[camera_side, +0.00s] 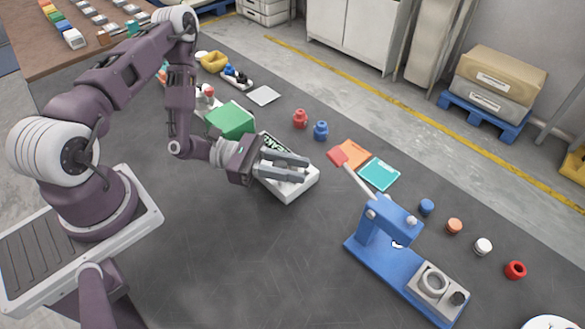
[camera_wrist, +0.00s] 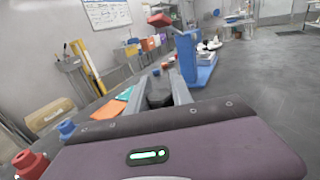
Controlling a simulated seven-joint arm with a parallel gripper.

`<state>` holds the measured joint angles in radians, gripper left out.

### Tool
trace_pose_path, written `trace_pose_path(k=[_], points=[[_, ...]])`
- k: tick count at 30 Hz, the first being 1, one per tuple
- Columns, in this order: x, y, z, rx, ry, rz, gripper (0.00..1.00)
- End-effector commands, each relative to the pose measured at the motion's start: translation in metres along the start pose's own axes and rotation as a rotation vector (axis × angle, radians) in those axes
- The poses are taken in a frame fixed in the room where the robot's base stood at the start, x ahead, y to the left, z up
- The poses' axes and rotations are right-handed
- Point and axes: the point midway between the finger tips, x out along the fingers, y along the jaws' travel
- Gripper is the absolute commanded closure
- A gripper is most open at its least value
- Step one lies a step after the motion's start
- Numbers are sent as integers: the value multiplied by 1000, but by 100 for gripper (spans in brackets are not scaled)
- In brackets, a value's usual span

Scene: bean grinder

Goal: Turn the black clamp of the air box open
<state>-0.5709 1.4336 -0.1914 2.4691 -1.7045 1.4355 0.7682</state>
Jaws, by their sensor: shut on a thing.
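A white box (camera_side: 296,191), which looks like the air box, sits on the dark table in the middle of the side view, with a dark panel with green marks on its top. My gripper (camera_side: 303,169) lies low over this box, its grey fingers pointing right. In the wrist view my gripper (camera_wrist: 156,84) has a dark piece, apparently the black clamp (camera_wrist: 159,93), between its fingers, and is shut on it. The fingers hide the clamp in the side view, so I cannot tell its turn angle.
A green box (camera_side: 232,120) stands just left of the white box. A blue lever machine (camera_side: 385,248) with a red-ended handle stands to the right. Red (camera_side: 300,118) and blue (camera_side: 321,130) knobs and orange and teal (camera_side: 379,175) cards lie behind. The front table is clear.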

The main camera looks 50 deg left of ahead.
Motion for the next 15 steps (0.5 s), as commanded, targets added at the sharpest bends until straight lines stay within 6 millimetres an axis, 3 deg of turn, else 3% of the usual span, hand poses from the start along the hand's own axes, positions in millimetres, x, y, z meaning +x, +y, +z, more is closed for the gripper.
trace_pose_path(k=[15], points=[[-1,6,-1,-2,0,175,100]])
